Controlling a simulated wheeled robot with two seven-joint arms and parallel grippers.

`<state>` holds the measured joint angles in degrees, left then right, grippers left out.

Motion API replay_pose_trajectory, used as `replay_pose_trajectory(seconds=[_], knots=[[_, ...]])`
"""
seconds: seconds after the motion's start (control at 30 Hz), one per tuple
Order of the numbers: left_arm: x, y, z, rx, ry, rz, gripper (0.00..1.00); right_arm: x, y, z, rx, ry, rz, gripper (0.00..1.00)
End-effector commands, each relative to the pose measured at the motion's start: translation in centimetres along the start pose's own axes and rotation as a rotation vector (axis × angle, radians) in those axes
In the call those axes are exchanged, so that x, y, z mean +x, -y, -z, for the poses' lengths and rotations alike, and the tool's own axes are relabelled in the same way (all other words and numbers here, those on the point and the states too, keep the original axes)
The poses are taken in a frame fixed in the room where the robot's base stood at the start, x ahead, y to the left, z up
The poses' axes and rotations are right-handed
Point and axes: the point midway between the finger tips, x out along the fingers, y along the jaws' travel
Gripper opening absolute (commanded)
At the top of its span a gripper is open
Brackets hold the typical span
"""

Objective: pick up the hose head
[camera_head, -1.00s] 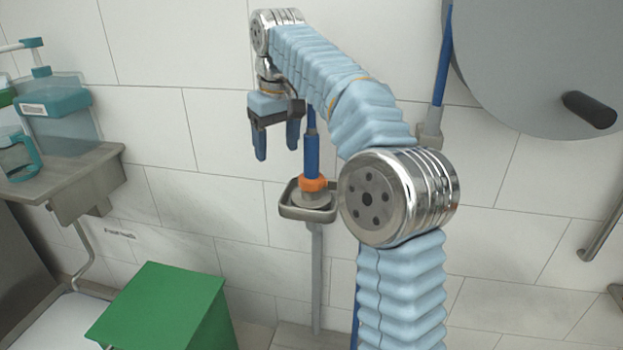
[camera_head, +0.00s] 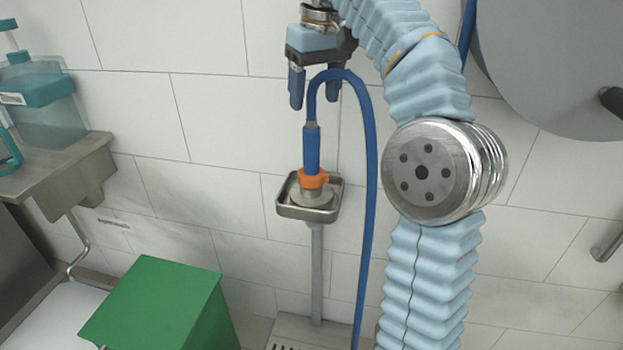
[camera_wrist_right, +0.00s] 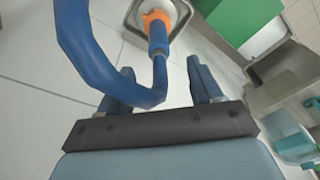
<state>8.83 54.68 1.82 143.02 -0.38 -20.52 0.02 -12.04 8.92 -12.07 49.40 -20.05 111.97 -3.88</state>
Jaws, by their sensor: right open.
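The hose head (camera_head: 312,150) is a blue grip with an orange collar (camera_head: 313,179). It stands upright in a small metal tray holder (camera_head: 289,208) on a post, and its blue hose (camera_head: 371,180) loops over the top and hangs down to the right. My right gripper (camera_head: 315,98) is open and points down above the hose head, near the top of the hose loop. In the right wrist view the hose head (camera_wrist_right: 158,38) and hose show ahead of and between the open fingers (camera_wrist_right: 165,85). Nothing is held. My left gripper is not in view.
A green box (camera_head: 160,300) stands at the lower left. A shelf (camera_head: 85,170) with a teal-topped container (camera_head: 45,110) is on the left. A large grey drum (camera_head: 560,60) is at the upper right. The tiled wall (camera_head: 220,120) lies behind.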

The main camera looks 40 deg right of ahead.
Motion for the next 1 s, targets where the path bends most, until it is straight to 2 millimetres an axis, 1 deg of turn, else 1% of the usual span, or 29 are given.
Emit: replay_pose_trajectory(seconds=[0.17,0.23,0.4,0.63,0.8,0.9,1.0], knots=[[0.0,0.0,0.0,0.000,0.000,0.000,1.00,1.2,0.1,-0.2,-0.001,-0.005,-0.008,0.65],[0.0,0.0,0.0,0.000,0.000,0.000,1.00,2.8,0.2,-0.2,-0.003,-0.002,-0.009,0.65],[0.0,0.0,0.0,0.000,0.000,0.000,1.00,5.8,0.2,-0.1,-0.004,-0.004,-0.007,0.65],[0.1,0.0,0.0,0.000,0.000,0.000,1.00,7.7,0.1,-0.2,-0.002,-0.004,-0.007,0.65],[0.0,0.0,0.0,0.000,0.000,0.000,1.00,10.4,-0.3,-0.3,-0.004,-0.003,-0.007,0.65],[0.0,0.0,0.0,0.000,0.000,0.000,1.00,11.6,-0.3,-0.3,-0.004,-0.005,-0.007,0.65],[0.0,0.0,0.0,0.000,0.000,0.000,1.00,12.1,-0.3,-0.2,-0.003,-0.006,-0.007,0.65]])
